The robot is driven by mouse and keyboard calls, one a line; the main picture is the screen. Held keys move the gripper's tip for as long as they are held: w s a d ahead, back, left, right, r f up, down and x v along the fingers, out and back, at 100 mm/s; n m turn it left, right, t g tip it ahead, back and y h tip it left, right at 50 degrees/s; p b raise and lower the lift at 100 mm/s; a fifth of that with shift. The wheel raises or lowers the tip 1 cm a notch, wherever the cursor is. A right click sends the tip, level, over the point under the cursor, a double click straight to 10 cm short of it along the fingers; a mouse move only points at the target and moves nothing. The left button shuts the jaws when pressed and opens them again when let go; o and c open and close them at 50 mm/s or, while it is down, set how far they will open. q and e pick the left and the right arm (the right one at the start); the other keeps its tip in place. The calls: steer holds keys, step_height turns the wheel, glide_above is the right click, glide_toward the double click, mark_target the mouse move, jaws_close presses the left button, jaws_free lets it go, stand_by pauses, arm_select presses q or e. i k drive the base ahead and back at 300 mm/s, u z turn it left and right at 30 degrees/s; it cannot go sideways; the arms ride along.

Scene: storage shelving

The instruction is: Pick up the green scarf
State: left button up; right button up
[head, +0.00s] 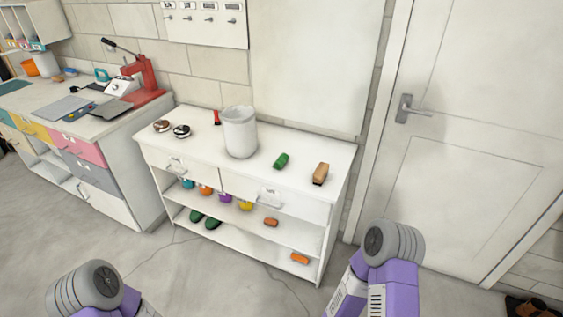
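A small dark-green item (281,160) lies on top of the white shelving unit (318,213), right of the white bin. It is too small to tell whether it is a scarf. Two dark-green items that look like shoes (205,219) are on the unit's bottom shelf. No other green cloth is clear. Both of my arms show at the bottom edge with purple and grey links, apart from the unit. Neither gripper shows.
A white bin (239,134), a brush-like brown block (321,173) and two round tins (171,128) share the unit's top. Several coloured balls (225,195) sit below. A workbench (107,158) stands left; a door (475,140) is right. The floor in front is clear.

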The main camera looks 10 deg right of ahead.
mark_target(283, 160)
steer(key=z, duration=0.3)
steer(key=k, duration=0.35)
steer(key=u, duration=0.65)
steer(key=i, duration=2.1)
steer(key=z, duration=1.1)
